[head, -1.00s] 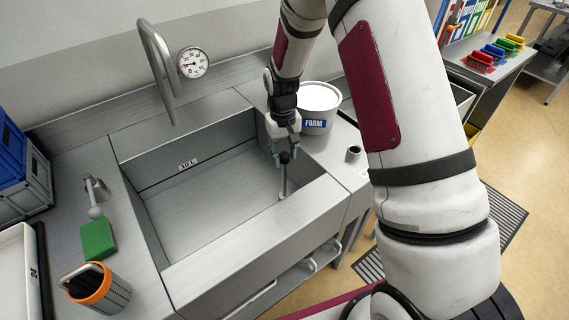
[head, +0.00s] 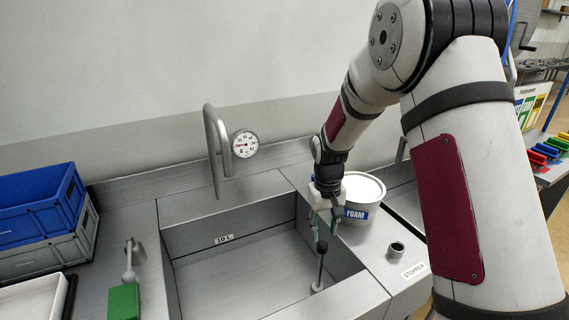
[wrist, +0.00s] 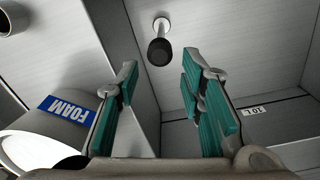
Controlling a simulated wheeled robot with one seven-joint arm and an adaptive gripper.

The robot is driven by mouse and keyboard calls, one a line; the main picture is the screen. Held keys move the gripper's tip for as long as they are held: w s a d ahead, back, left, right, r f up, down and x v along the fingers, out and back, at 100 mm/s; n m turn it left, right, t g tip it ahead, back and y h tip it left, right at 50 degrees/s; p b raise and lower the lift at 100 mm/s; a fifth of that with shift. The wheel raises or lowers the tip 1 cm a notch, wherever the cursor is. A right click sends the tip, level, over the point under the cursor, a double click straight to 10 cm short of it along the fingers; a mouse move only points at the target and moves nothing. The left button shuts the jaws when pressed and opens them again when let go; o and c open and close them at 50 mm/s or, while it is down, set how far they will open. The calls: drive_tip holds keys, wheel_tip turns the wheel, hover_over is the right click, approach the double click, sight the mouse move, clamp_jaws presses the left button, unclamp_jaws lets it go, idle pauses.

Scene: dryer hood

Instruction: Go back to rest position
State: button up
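My gripper (head: 324,226) hangs over the right side of the steel sink basin (head: 225,277), pointing down. In the wrist view my gripper (wrist: 165,95) has its teal-padded fingers spread apart with nothing between them. A stopper with a black knob (head: 322,247) on a thin metal rod stands in the basin, its round foot on the floor of the sink. In the wrist view the knob (wrist: 160,52) lies beyond the fingertips, apart from them.
A white FOAM bucket (head: 362,196) stands just right of my gripper. A dark round holder (head: 396,249) sits by the STOPPER label. The tap (head: 216,150) and dial gauge (head: 245,143) are behind the basin.

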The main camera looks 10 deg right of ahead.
drive_tip(key=s+r+t, duration=0.1)
drive_tip(key=s+r, duration=0.4)
drive_tip(key=r, duration=0.4)
drive_tip(key=s+r+t, duration=0.1)
drive_tip(key=s+r, duration=0.4)
drive_tip(key=r, duration=0.4)
drive_tip(key=s+r+t, duration=0.1)
drive_tip(key=s+r, duration=0.3)
drive_tip(key=s, duration=0.5)
drive_tip(key=s+r+t, duration=0.2)
drive_tip(key=s+r, duration=0.1)
drive_tip(key=s, duration=0.6)
drive_tip(key=shift+s+r+m+t, duration=0.3)
drive_tip(key=shift+s+r, duration=0.05)
drive_tip(key=shift+r, duration=0.05)
drive_tip(key=shift+d, duration=0.1)
